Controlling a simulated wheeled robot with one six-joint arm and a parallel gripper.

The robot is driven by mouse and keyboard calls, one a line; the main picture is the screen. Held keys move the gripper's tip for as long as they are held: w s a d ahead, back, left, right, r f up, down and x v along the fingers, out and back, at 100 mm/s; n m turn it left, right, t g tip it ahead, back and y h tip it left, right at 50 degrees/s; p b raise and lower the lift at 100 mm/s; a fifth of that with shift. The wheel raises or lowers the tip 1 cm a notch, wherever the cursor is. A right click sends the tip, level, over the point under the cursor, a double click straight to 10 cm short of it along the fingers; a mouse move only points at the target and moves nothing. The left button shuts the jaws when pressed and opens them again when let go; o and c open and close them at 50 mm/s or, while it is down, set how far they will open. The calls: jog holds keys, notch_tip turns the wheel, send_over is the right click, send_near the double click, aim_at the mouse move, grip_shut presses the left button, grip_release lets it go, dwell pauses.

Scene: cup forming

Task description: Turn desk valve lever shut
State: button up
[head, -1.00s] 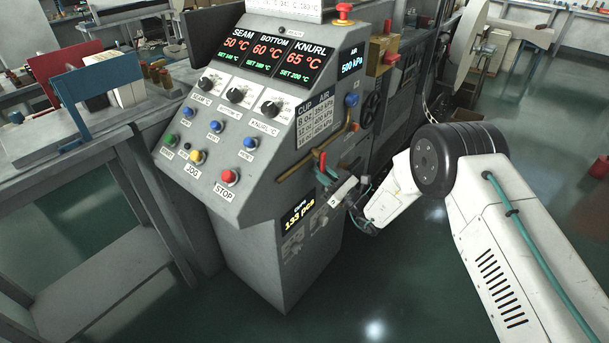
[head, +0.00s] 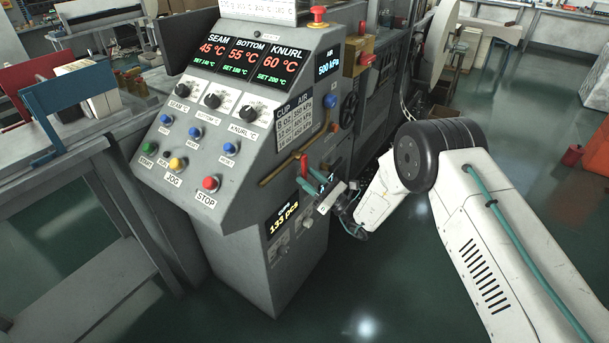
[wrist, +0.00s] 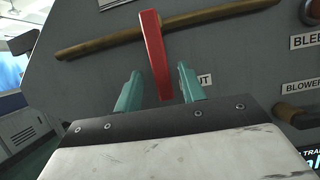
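The valve lever (head: 304,164) is a red handle on the sloping grey side of the control desk, by a brass pipe. In the wrist view the red lever (wrist: 156,55) stands nearly upright, slightly tilted, in front of the brass pipe (wrist: 95,45). My gripper (wrist: 159,72) has its two teal fingers apart, one on each side of the lever's lower part, with gaps visible on both sides. In the head view my gripper (head: 309,180) is at the lever. A label ending in "UT" (wrist: 205,81) is partly hidden behind the right finger.
The desk (head: 235,185) carries knobs, coloured buttons and a red stop button (head: 210,183). A black handwheel (head: 349,109) and a blue knob (head: 330,101) sit above the lever. A "BLOWER" label (wrist: 300,86) and handle (wrist: 298,117) are at the right. Open floor lies right of the desk.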

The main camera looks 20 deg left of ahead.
jog(key=v, duration=0.5)
jog(key=shift+s+d+f, duration=0.1)
jog(key=shift+d+f, duration=0.05)
jog(key=shift+d, duration=0.1)
